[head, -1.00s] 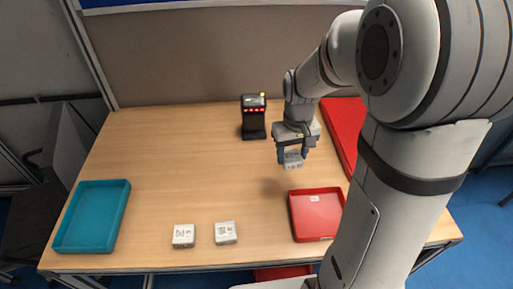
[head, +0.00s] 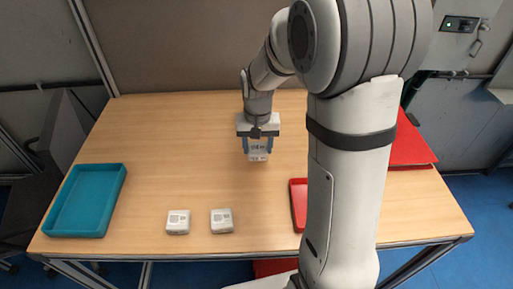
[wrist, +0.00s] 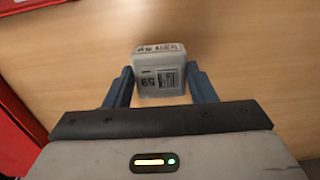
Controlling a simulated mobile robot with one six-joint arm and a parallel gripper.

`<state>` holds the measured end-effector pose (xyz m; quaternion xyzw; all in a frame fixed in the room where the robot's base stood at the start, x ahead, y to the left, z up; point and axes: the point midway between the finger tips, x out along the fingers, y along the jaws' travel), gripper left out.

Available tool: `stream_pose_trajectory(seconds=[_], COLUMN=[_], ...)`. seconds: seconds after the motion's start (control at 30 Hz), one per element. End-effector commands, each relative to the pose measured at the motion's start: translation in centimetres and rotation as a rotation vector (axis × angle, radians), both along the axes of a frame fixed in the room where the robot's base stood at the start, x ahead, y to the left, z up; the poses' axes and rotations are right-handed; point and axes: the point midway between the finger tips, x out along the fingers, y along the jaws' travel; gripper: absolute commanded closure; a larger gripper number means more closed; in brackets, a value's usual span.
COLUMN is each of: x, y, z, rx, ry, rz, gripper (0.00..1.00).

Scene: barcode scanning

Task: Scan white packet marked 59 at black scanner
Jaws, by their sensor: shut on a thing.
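The white packet (head: 258,150) is held between the two blue fingers of my gripper (head: 258,148), above the table near its back middle. In the wrist view the packet (wrist: 160,75) shows a dark label with 59, appearing upside down, on the face toward the camera, and more print on its upper edge. The fingers of my gripper (wrist: 161,88) are on either side of it. The black scanner is not visible in the current head view; my arm and gripper cover the area where it stood.
Two white packets (head: 178,222) (head: 222,220) lie at the table's front. A teal tray (head: 85,200) is at the left. The left middle table is clear.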

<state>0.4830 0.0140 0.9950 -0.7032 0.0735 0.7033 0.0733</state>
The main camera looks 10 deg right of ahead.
Motion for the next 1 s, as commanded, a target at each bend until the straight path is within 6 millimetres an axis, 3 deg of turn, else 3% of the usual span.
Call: stream_pose_trajectory(seconds=[0.3, 0.67, 0.77, 1.0], x=[2.2, 2.6, 2.0, -2.5], y=[-0.7, -0.8, -0.7, 0.2], z=[-2.4, -2.6, -1.9, 2.0], rx=[0.000, 0.000, 0.000, 0.000], ry=[0.000, 0.000, -0.002, -0.003], rz=[-0.006, -0.006, -0.006, -0.005], gripper=[0.76, 0.76, 0.76, 0.76])
